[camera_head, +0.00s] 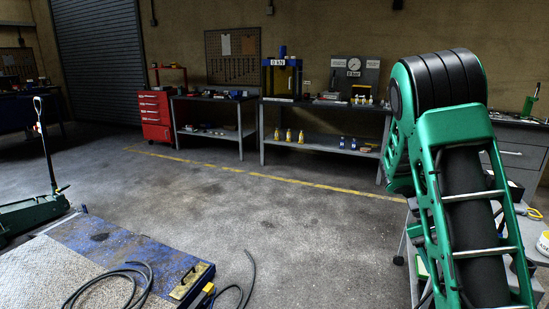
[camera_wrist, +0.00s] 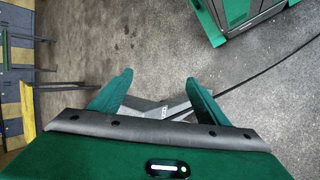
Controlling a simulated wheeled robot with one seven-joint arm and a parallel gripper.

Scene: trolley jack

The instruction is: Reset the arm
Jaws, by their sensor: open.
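My arm, green with a black joint, rises at the right of the head view. My gripper is out of sight in the head view. A green trolley jack (camera_head: 35,212) with an upright handle stands at the left edge of the head view.
A blue platform (camera_head: 140,250) with a patterned mat and black cables fills the lower left. A red tool cabinet (camera_head: 155,115) and workbenches (camera_head: 322,142) line the back wall. The floor (camera_head: 285,225) between is clear. A grey trolley, partly hidden, stands beside my arm.

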